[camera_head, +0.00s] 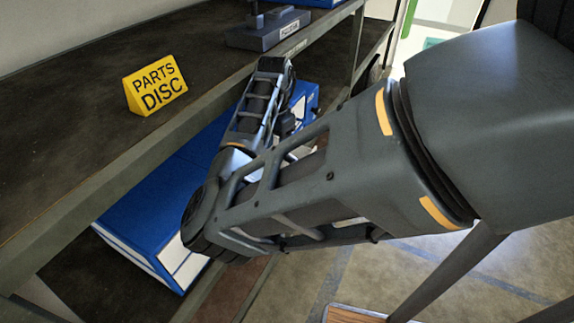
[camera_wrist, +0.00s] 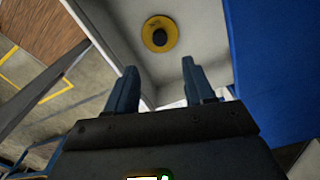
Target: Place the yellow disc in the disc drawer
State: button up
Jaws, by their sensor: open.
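The yellow disc (camera_wrist: 160,34), with a dark round centre, lies flat on a pale grey surface (camera_wrist: 195,24) in the wrist view. This surface has a raised edge on its left and a blue panel on its right; it looks like the inside of an open drawer, but I cannot be certain. My gripper (camera_wrist: 160,76) is open, its two fingers apart and empty, with the disc beyond the fingertips. In the head view my arm hides the disc, and I cannot make out the fingers there.
In the head view, a yellow "PARTS DISC" sign (camera_head: 155,89) stands on the dark upper shelf (camera_head: 70,110). A blue cabinet (camera_head: 150,220) with white fronts sits on the level below, partly behind my arm. A grey stand (camera_head: 268,28) is at the shelf's far end. Floor is open at lower right.

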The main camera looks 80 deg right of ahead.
jog(key=s+d+r+n+h, duration=0.4)
jog(key=s+d+n+h, duration=0.3)
jog(key=d+h, duration=0.25)
jog(key=a+n+t+y, duration=0.4)
jog(key=a+n+t, duration=1)
jog(key=a, duration=1.5)
jog(key=s+a+r+n+y, duration=0.1)
jog(key=s+a+r+y, duration=0.1)
jog(key=s+a, duration=0.4)
jog(key=s+a+r+n+y, duration=0.1)
jog(key=s+a+r+y, duration=0.2)
jog(key=a, duration=1)
jog(key=s+r, duration=0.2)
jog(key=s, duration=0.1)
jog(key=shift+s+a+r+n+t, duration=0.2)
jog(key=shift+a+r+n+t, duration=0.1)
jog(key=shift+t, duration=0.1)
jog(key=shift+d+f+y, duration=0.1)
jog(key=shift+y, duration=0.15)
jog(key=shift+c, duration=0.5)
